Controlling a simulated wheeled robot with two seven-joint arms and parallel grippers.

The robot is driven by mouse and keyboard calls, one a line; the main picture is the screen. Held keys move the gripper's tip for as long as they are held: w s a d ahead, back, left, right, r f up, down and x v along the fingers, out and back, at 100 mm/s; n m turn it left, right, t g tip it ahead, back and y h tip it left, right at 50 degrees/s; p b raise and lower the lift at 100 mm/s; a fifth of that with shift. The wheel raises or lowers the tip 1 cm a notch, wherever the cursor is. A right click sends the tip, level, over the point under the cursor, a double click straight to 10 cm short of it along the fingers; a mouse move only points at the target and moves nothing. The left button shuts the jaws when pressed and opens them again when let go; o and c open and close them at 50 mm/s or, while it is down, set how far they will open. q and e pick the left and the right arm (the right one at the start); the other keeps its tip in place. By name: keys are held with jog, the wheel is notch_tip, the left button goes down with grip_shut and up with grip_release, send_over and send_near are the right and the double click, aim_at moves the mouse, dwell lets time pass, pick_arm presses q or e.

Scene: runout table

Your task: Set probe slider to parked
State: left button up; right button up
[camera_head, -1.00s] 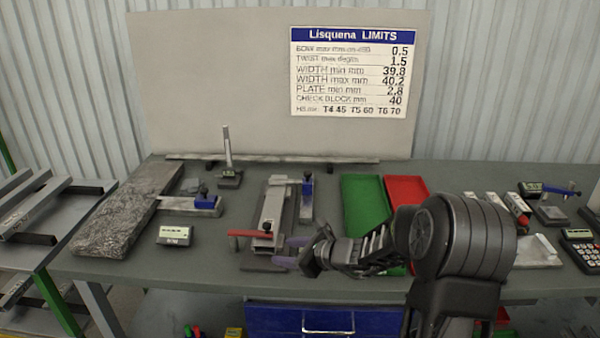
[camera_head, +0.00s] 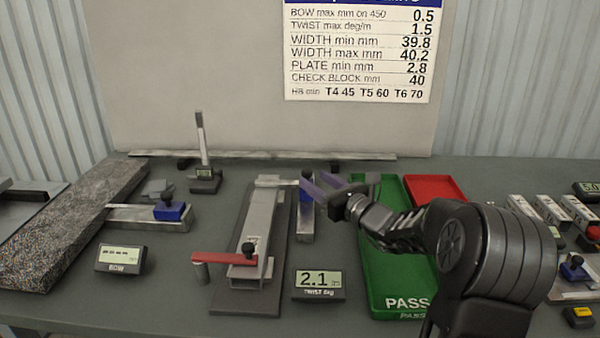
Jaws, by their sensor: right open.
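Two blue slider blocks show, and I cannot tell which one is the probe slider. One blue block (camera_head: 168,211) with a dark knob sits toward the right end of a metal bar (camera_head: 135,213), its left end at the granite slab. The other blue block (camera_head: 306,190) is near the far end of an upright-running metal rail (camera_head: 302,222), right of the twist fixture (camera_head: 262,225). My right gripper (camera_head: 313,184) is open, its purple fingers over or beside this second block and partly hiding it. Contact cannot be told. My left gripper is not in view.
A BOW display (camera_head: 122,258) and a TWIST display (camera_head: 318,285) reading 2.1 stand in front. The fixture has a red lever (camera_head: 224,258). A green PASS tray (camera_head: 385,275) lies under my right arm, a red tray (camera_head: 435,188) behind. A height stand (camera_head: 204,180) is further back.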

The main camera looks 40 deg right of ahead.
aim_at(284, 183)
jog(key=shift+r, duration=0.15)
jog(key=shift+w+a+p, duration=0.1)
jog(key=shift+w+p, duration=0.55)
jog(key=shift+w, duration=3.25)
grip_shut()
